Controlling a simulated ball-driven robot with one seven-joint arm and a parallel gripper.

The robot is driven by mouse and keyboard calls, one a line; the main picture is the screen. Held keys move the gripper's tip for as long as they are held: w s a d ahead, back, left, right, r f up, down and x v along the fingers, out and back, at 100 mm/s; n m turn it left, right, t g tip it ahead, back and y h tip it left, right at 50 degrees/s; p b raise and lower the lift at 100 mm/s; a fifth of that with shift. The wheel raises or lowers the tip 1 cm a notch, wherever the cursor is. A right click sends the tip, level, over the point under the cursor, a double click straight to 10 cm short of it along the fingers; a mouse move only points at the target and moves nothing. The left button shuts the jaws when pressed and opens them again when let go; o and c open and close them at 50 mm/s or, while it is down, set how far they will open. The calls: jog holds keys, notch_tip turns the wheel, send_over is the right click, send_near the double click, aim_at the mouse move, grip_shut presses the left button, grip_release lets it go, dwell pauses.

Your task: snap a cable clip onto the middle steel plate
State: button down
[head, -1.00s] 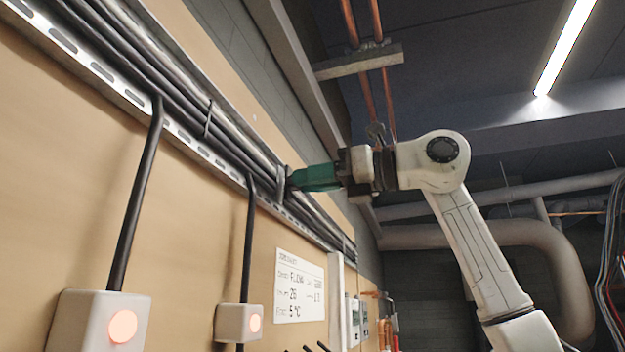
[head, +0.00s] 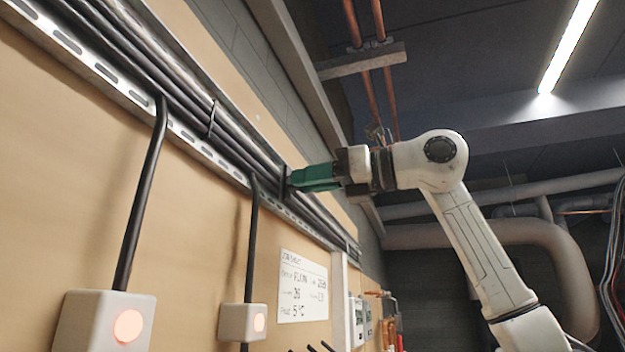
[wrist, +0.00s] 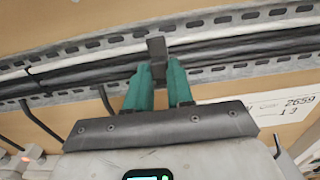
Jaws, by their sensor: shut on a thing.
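My gripper (head: 312,178) has green fingers and reaches from the right to the cable run on the wall. In the wrist view my gripper (wrist: 158,80) is shut on a dark cable clip (wrist: 156,48), which stands out past the fingertips and lies across the black cables (wrist: 100,62). The clip (head: 287,182) is a small dark shape at the fingertips in the head view. The slotted steel rail (head: 75,45) runs behind and beside the cables. I cannot tell which part of it is the middle plate, or whether the clip is seated.
A thin dark tie (head: 212,118) wraps the cables further left. Two white boxes with lit orange faces, one large (head: 105,325) and one smaller (head: 242,322), hang below on cables. A white label (head: 302,287) is on the wooden board. Copper pipes (head: 365,60) run overhead.

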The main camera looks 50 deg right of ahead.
jog(key=shift+w+a, duration=0.1)
jog(key=shift+w, duration=0.1)
dwell(0.6)
jog(key=c, duration=1.1)
grip_release()
jog(key=shift+v, duration=7)
